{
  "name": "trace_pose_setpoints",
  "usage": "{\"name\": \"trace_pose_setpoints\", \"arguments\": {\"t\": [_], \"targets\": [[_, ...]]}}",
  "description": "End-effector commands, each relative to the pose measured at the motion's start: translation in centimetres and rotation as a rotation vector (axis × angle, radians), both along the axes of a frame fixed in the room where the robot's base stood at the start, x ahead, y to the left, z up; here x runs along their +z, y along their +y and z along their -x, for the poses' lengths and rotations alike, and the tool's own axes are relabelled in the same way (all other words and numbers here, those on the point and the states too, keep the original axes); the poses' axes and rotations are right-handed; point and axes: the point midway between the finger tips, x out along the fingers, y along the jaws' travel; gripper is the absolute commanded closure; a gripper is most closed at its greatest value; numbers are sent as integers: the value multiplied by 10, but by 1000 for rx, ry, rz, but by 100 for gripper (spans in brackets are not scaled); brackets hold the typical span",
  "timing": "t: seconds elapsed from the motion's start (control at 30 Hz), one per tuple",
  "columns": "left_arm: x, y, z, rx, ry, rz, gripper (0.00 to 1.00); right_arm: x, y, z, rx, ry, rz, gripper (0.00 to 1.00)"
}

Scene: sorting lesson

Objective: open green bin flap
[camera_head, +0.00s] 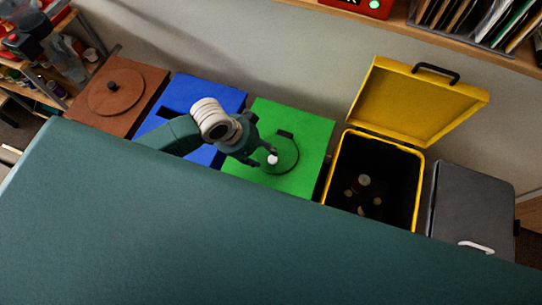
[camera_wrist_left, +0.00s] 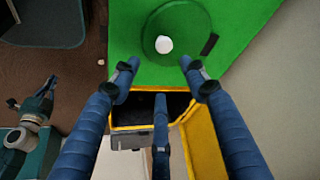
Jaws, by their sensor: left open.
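The green bin (camera_head: 305,131) stands against the wall between the blue and yellow bins. Its round green flap (camera_head: 290,146) lies shut in the lid, with a white knob (camera_head: 272,159) on it and a small dark piece at its rim. My left gripper (camera_head: 263,150) is open over the flap, close to the knob. In the left wrist view the knob (camera_wrist_left: 164,45) shows just beyond the spread fingers (camera_wrist_left: 160,76), with nothing between them. Contact with the knob cannot be told. My right gripper (camera_wrist_left: 45,92) shows small at the left of the wrist view; its jaws are unclear.
The yellow bin (camera_head: 329,181) stands open, its lid raised, with small items inside. A grey bin (camera_head: 470,205) is at its right. The blue bin (camera_head: 215,92) and brown bin (camera_head: 145,78) are at the left. A wooden shelf (camera_head: 400,25) runs above.

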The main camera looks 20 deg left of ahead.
Motion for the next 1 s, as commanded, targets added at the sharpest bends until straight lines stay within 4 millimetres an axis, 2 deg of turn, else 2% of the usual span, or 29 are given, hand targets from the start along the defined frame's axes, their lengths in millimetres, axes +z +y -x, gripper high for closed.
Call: {"name": "trace_pose_setpoints", "arguments": {"t": [0.03,0.1,0.27,0.5,0.7,1.0], "targets": [[-2,8,-6,-7,1,-10,55,0,0,0,0,0,0,100],[-4,10,-9,-12,3,-10,55,0,0,0,0,0,0,100],[-18,6,-13,-10,7,-7,55,2,1,0,0,0,-1,100],[-61,-7,-24,-10,6,-6,55,7,1,0,0,0,-1,100],[-89,-15,-33,-11,4,-8,55,8,1,0,0,0,-1,100],[-103,-20,-36,-13,4,-9,55,8,2,0,0,0,-2,100]]}}
